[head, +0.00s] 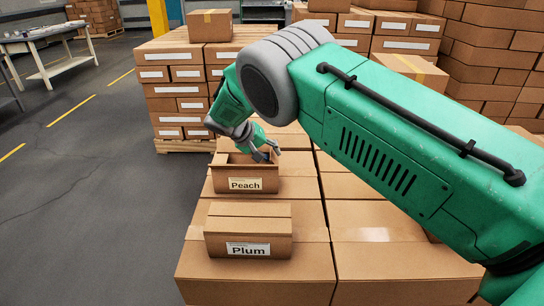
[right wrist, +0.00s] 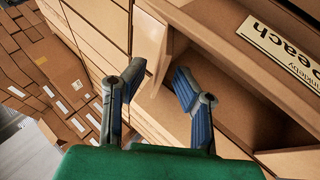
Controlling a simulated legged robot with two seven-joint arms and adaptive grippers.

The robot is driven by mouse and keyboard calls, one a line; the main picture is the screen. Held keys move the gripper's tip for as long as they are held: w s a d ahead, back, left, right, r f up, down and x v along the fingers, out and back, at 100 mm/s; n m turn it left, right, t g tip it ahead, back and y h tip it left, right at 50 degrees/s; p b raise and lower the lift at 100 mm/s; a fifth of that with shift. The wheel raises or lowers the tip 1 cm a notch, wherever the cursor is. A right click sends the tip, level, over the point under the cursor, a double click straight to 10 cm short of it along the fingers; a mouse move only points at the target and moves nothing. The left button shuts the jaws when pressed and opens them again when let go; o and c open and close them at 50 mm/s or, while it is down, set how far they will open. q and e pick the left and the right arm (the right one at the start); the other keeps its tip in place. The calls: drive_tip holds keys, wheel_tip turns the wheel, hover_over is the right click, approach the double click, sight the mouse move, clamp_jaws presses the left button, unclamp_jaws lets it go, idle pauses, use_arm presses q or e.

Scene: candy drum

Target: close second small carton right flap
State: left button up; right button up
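The second small carton, labelled "Peach" (head: 228,179), stands behind the carton labelled "Plum" (head: 222,240). Its top is open, and its inside partly shows. My right gripper (head: 269,154) is at the right end of its opening and hides part of that end. In the right wrist view the Peach carton (right wrist: 225,55) fills the upper right. A cardboard flap (right wrist: 150,40) stands out just beyond the fingertips. The two fingers of the right gripper (right wrist: 158,70) are spread apart, with no object clearly held. Whether a finger touches the flap is unclear. My left gripper is out of view.
The Plum carton has its top closed. Both cartons stand on large brown boxes (head: 375,262). Stacked boxes (head: 180,90) stand behind, and a white table (head: 52,33) is at the far left. The floor on the left is clear.

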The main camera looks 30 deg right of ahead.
drive_tip(key=v, duration=1)
drive_tip(key=shift+a+r, duration=0.15)
drive_tip(key=shift+a, duration=0.05)
drive_tip(key=shift+w, duration=0.1)
